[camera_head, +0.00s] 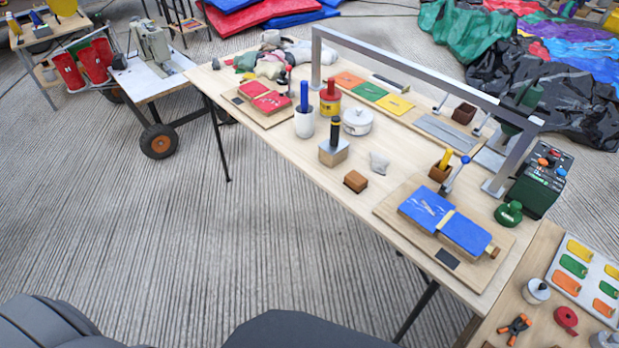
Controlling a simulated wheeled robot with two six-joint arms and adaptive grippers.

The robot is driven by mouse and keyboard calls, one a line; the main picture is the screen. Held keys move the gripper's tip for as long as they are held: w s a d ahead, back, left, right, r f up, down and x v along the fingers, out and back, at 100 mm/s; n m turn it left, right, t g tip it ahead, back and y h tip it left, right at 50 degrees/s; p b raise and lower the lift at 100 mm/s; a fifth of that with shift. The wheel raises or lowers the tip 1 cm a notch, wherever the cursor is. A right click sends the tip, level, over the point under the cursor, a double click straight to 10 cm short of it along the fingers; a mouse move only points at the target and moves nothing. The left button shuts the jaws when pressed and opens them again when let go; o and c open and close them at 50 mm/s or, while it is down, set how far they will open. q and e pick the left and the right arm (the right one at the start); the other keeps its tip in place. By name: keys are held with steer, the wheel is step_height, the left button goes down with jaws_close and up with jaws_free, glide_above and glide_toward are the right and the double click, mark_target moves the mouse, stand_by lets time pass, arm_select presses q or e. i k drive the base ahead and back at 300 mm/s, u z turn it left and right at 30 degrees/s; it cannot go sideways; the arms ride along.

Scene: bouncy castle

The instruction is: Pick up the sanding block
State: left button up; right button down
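A small brown block (355,181), which looks like the sanding block, lies near the front edge of the wooden worktable (300,148). It stands apart from its neighbours, with bare wood around it. A wooden block with a grey top and a black handle (334,146) stands behind it to the left. I cannot fully rule out that this is a sanding tool too. Neither of my grippers shows in the head view. Only dark grey parts of my own body show at the bottom edge.
A board with blue fabric pieces (430,208) lies to the right. A small grey crumpled piece (379,162), a white lidded pot (357,121) and a white cup (304,123) stand nearby. A metal frame (420,75) arches over the table's back. The floor in front is clear.

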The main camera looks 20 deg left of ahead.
mark_target(357, 183)
steer(key=u, duration=0.7)
steer(key=k, duration=0.55)
steer(key=u, duration=1.1)
steer(key=i, duration=1.75)
steer(key=z, duration=1.2)
steer(key=i, duration=0.75)
steer(key=z, duration=0.9)
